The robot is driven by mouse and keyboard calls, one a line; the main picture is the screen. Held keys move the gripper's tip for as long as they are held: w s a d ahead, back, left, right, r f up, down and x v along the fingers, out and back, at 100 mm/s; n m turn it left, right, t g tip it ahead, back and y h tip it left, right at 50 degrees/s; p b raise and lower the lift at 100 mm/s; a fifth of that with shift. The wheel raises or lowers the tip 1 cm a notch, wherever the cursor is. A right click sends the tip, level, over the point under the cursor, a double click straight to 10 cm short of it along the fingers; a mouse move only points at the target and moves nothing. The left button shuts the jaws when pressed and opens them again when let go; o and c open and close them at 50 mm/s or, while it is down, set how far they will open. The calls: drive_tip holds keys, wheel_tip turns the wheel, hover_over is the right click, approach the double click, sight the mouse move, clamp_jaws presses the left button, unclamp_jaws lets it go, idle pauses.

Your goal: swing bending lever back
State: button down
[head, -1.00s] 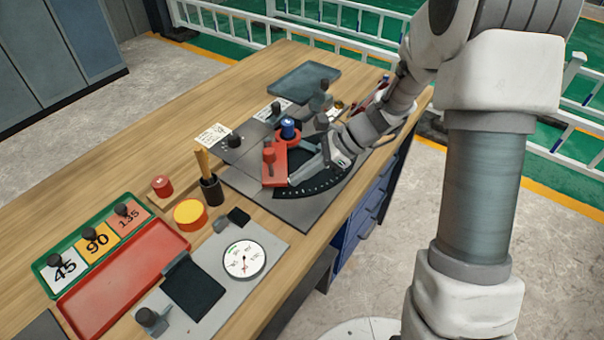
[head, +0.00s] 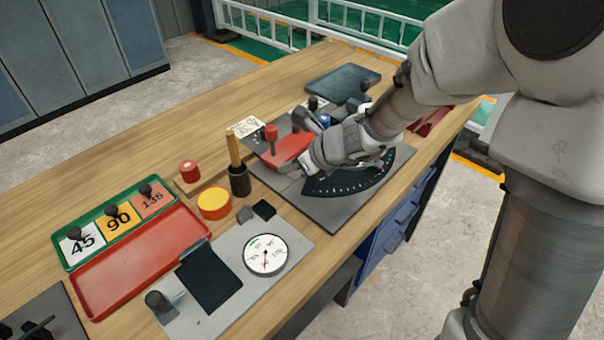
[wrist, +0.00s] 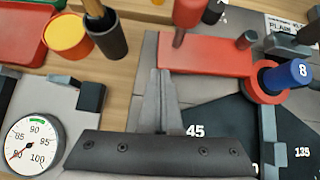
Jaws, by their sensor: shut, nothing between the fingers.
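The red bending lever (head: 287,148) lies on the bending plate, reaching left from its pivot. Its upright red handle (head: 271,133) stands near the outer end. In the wrist view the lever (wrist: 212,60) reaches left from a red ring around a blue pin marked 8 (wrist: 290,75). My gripper (head: 306,162) is at the lever's front side. In the wrist view my gripper's fingers (wrist: 161,73) are together and empty, with tips at the lever's near edge below the handle. I cannot tell whether they touch it. The black angle scale (head: 350,182) shows 45 and 135.
A black cup with a wooden-handled tool (head: 239,180) and a yellow-topped round tin (head: 214,203) stand left of the plate. A dial gauge (head: 265,254), an empty red tray (head: 140,255) and number cards (head: 118,220) lie nearer.

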drive_tip(key=shift+w+a, duration=0.35)
drive_tip(key=shift+a, duration=0.3)
idle(0.4)
